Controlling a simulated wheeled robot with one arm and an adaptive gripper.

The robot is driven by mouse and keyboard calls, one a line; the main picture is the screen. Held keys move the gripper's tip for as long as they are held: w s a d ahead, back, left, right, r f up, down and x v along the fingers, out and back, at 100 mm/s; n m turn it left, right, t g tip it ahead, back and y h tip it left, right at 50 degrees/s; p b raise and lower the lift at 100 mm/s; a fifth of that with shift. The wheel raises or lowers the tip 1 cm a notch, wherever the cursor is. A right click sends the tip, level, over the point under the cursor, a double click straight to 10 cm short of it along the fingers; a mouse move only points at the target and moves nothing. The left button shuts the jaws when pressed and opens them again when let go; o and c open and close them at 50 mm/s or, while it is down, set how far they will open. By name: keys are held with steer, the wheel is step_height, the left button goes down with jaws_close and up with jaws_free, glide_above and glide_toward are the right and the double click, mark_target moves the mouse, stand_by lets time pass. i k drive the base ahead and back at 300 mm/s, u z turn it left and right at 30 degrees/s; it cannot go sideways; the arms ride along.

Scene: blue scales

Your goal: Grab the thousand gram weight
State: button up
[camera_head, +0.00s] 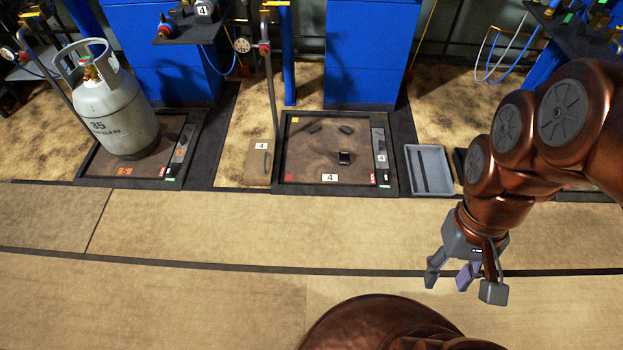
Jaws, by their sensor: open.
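A small black block (344,158), possibly the weight, stands on the brown scale platform (310,170) marked 4; no gram marking is readable on it. Two small dark pieces, one on the left (314,128) and one on the right (346,129), lie farther back on the same platform. I cannot tell which piece is the thousand gram weight. My gripper (466,284) is open and empty, pointing down over the floor. It is to the right of the platform and nearer to me, well apart from it.
A grey tray (441,160) with a dark bar inside lies right of the platform. A grey gas cylinder (120,115) stands on another scale at left. A thin post (270,95) rises by the platform's left edge. Blue cabinets (365,50) stand behind. The front floor is clear.

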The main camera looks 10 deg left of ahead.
mark_target(344, 157)
steer(key=u, duration=0.2)
steer(key=k, duration=0.55)
steer(key=u, duration=1.5)
steer(key=i, duration=1.95)
steer(key=z, duration=0.85)
steer(key=i, duration=0.7)
steer(key=z, duration=0.65)
